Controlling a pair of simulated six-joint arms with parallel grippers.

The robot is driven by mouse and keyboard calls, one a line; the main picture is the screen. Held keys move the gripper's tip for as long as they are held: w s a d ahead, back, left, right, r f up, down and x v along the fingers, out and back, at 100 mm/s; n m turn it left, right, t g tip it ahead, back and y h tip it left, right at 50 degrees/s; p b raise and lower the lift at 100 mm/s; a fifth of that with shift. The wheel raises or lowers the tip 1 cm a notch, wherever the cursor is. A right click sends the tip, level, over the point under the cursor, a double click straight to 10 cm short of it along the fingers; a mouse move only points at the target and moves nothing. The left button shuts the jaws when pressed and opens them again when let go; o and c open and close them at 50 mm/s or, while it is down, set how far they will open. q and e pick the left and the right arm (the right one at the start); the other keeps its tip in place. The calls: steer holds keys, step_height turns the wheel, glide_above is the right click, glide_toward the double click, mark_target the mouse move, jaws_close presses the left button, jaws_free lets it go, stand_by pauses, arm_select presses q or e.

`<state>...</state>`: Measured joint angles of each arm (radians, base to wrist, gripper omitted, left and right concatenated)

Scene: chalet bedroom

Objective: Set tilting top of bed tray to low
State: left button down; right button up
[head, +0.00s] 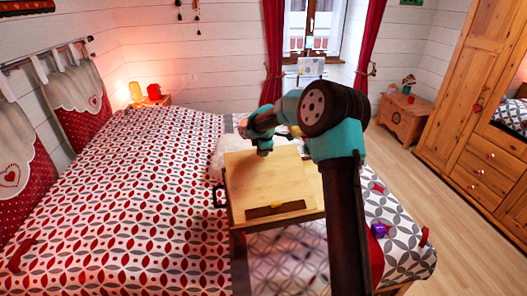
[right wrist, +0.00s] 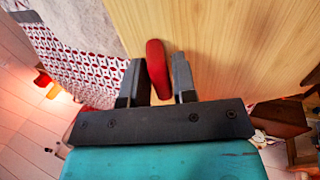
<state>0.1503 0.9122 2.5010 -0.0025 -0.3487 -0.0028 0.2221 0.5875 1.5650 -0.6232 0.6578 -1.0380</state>
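The wooden bed tray (head: 245,185) stands on the bed. Its pale tilting top has a dark ledge strip (head: 262,211) along the near edge, and I cannot tell its exact angle. My right arm reaches over the tray's right side. My right gripper (head: 264,150) is at the top's far edge. In the right wrist view, the right gripper (right wrist: 159,82) has its fingers apart, on either side of a red rounded piece (right wrist: 157,68) beside the wooden panel (right wrist: 225,45). I see no clear grip on that piece. My left gripper is not in view.
The patterned bed (head: 140,190) fills the left and middle. A black handle (head: 218,196) sticks out from the tray's left side. A small purple object (head: 379,230) lies on the bed to the right. A wooden wardrobe (head: 470,110) and open floor are at the right.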

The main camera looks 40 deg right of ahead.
steer(key=shift+o, duration=1.4)
steer(key=v, duration=1.7)
steer(key=shift+r, duration=0.25)
